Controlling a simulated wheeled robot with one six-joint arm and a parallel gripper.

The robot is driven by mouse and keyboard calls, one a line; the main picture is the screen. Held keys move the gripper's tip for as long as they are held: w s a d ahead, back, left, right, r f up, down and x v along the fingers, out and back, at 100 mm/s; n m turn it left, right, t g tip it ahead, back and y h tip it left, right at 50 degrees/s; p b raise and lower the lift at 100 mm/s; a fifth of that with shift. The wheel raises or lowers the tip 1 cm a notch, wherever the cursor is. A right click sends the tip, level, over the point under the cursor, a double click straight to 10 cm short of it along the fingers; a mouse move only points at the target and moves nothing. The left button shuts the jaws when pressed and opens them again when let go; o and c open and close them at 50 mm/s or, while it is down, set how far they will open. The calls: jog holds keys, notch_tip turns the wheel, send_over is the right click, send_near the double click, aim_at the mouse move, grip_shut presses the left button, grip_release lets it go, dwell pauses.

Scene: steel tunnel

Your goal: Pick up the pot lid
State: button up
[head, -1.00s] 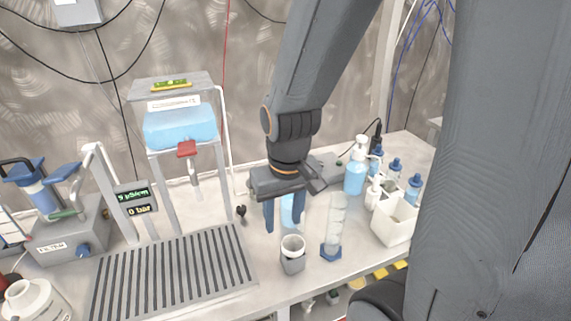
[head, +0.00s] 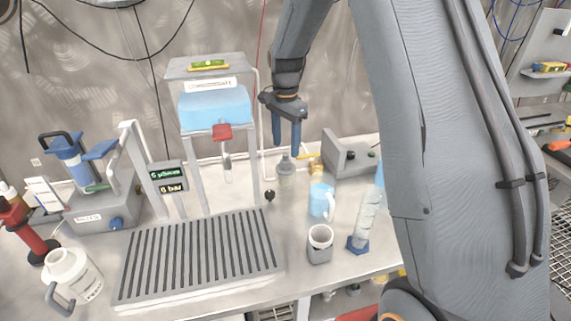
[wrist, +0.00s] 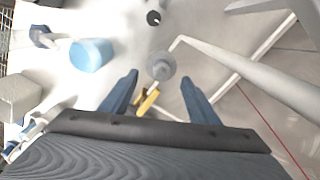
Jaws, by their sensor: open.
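A small grey pot with a round, knobbed top, apparently the pot lid (head: 285,160), stands at the back of the bench in the head view. In the wrist view the lid (wrist: 161,66) shows from above as a grey disc with a raised centre, between and just beyond the fingertips. My gripper (head: 286,146) is open and empty, its blue fingers pointing down above the lid. The gap in height between fingertips and lid is hard to judge.
A blue cup (head: 321,201), a grey cup (head: 320,245) and a clear cylinder (head: 366,218) stand in front. A grey box (head: 350,157) is to the right, a yellow object (wrist: 147,101) close by. The water tank stand (head: 257,140) and its white tube are close on the left.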

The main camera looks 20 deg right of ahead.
aim_at(286, 154)
jog(key=shift+w+f+p, duration=0.15)
jog(key=shift+f+p, duration=0.6)
jog(key=shift+f, duration=1)
jog(key=shift+w+f+p, duration=0.1)
jog(key=shift+f+p, duration=0.65)
jog(key=shift+f, duration=0.95)
jog(key=c, duration=1)
jog(key=shift+c, duration=0.2)
jog(key=shift+r, duration=0.15)
notch_tip(286, 154, up, 18)
jog(key=b, duration=0.5)
